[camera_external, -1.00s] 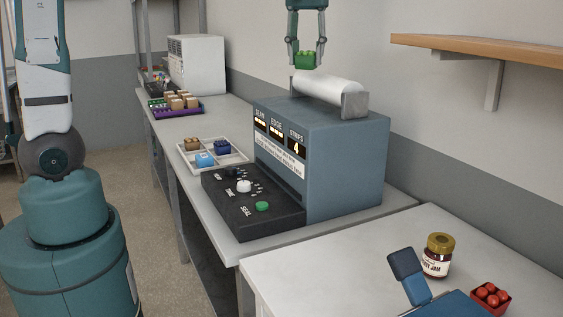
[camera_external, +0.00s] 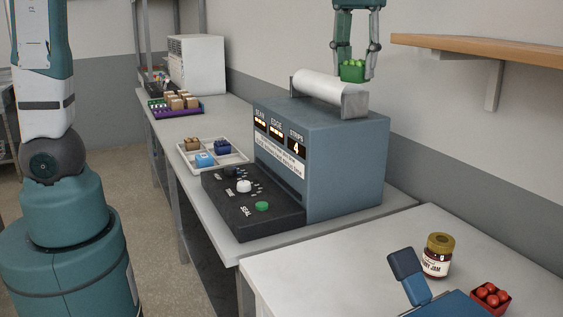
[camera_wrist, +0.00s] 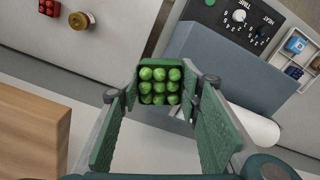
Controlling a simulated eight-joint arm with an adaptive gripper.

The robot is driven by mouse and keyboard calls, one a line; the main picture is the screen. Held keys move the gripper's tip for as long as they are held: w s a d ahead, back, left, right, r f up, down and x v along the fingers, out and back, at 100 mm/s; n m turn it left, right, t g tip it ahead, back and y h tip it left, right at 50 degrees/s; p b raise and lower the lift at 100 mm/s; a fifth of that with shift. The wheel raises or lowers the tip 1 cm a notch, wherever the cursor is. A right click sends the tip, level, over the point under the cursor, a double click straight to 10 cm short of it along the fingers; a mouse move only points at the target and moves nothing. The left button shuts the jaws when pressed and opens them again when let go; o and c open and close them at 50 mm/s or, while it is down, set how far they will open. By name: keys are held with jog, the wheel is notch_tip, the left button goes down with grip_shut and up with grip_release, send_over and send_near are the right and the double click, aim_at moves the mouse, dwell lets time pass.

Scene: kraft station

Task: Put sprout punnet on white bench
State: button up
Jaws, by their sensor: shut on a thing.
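The sprout punnet (camera_external: 352,70) is a small green tub of round green sprouts. My gripper (camera_external: 354,66) is shut on it and holds it in the air, near and above the white roll on top of the blue-grey machine. In the wrist view the punnet (camera_wrist: 159,86) sits between the fingertips, upright with its sprouts facing the camera. The white bench (camera_external: 330,262) is at the lower right in the external view, below and apart from the punnet. The bench also shows in the wrist view (camera_wrist: 110,45).
On the white bench are a jam jar (camera_external: 437,256), a red punnet of tomatoes (camera_external: 490,297) and a blue object (camera_external: 450,306). The blue-grey machine (camera_external: 345,160) stands on the grey counter beside it. A wooden shelf (camera_external: 490,48) juts from the wall. The bench's left part is clear.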

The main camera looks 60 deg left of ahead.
jog(key=s+d+m, duration=0.2)
jog(key=s+d, duration=0.1)
jog(key=d, duration=0.9)
jog(key=m, duration=0.3)
send_over(375, 274)
notch_tip(375, 274, down, 25)
jog(key=shift+f+b, duration=0.3)
jog(key=shift+f, duration=0.2)
jog(key=shift+f, duration=0.1)
jog(key=shift+f, duration=2.8)
jog(key=shift+f, duration=0.1)
jog(key=shift+f+b, duration=0.35)
jog(key=shift+f, duration=1.65)
jog(key=shift+f, duration=0.15)
